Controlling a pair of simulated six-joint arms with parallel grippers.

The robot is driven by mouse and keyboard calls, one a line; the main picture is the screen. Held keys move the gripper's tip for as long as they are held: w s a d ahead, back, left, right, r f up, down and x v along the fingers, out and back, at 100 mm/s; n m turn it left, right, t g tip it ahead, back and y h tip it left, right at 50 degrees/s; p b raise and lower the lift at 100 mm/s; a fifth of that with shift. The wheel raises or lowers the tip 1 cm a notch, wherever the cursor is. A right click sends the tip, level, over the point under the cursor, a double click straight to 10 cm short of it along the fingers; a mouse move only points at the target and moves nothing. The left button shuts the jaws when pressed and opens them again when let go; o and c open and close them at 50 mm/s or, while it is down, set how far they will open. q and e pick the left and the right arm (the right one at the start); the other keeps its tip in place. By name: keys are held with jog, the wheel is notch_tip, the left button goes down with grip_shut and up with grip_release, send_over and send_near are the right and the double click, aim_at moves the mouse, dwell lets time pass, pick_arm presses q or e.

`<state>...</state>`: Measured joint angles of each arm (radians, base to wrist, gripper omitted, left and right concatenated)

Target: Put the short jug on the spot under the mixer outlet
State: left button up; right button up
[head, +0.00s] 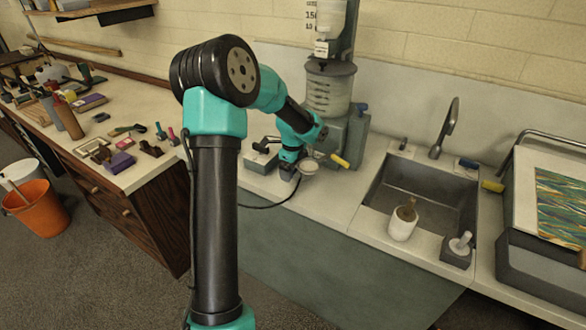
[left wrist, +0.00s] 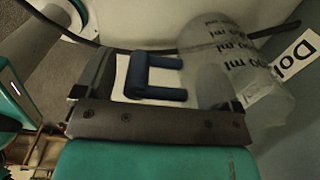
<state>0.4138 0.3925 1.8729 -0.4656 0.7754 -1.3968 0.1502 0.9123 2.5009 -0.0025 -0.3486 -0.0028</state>
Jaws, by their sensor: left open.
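The mixer (head: 330,92), a grey-green stand with a ribbed clear tank, stands against the back wall. A small jug (head: 308,165) with a pale round top stands on the counter in front of it. My left gripper (head: 289,172) is at the jug's left side. In the left wrist view my left gripper (left wrist: 155,88) is open, with the handle between its fingers. The outlet and the spot under it cannot be made out.
A grey tray with a knob (head: 258,162) lies left of the gripper. A yellow handle (head: 340,160) sticks out right of the jug. The sink (head: 430,185) is further right, with a white pot (head: 402,226) at its front. A partial printed label (left wrist: 296,62) shows beside the jug.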

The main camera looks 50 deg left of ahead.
pick_arm(q)
notch_tip(320, 180, up, 12)
jog(key=shift+r, duration=0.15)
dwell(0.4)
dwell(0.4)
